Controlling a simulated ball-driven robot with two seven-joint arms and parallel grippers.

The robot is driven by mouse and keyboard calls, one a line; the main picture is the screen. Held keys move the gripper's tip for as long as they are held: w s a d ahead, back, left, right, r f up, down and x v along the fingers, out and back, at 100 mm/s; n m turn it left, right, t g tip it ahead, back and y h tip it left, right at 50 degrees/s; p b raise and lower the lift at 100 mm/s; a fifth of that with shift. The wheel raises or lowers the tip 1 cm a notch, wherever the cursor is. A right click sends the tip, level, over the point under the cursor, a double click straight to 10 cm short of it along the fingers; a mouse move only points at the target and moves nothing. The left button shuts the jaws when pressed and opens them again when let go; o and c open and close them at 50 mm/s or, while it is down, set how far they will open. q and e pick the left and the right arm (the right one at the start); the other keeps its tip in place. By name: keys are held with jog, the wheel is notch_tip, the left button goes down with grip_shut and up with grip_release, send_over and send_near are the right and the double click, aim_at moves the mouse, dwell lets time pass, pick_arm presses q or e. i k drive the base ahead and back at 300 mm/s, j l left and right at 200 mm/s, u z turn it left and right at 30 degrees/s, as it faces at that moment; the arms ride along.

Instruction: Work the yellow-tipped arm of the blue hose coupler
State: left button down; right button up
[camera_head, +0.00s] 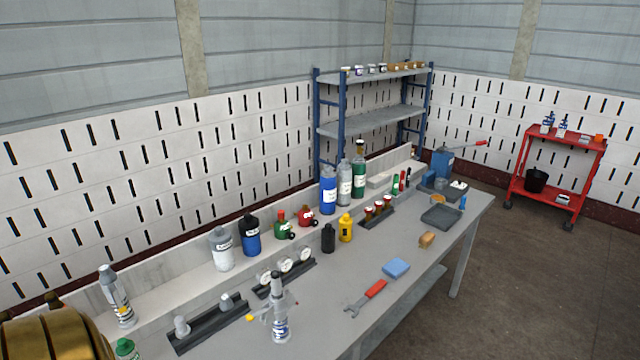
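A grey coupler-like fitting with a blue band (281,328) stands upright near the front edge of the workbench. A thin arm with a yellow tip (250,318) sticks out to its left. A similar grey fitting (113,290) with a yellow tip low on its right side stands farther left, slightly tilted. I cannot tell for certain which is the blue hose coupler; the nearer one shows more blue.
The grey workbench (335,290) carries a dark rack with grey pegs (208,325), a gauge rack (285,277), several bottles, a red-handled wrench (365,299) and a blue sponge (396,268). A shelf (373,121) and a red cart (562,165) stand behind.

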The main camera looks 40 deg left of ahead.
aim_at(249, 317)
jog(key=u, duration=1.8)
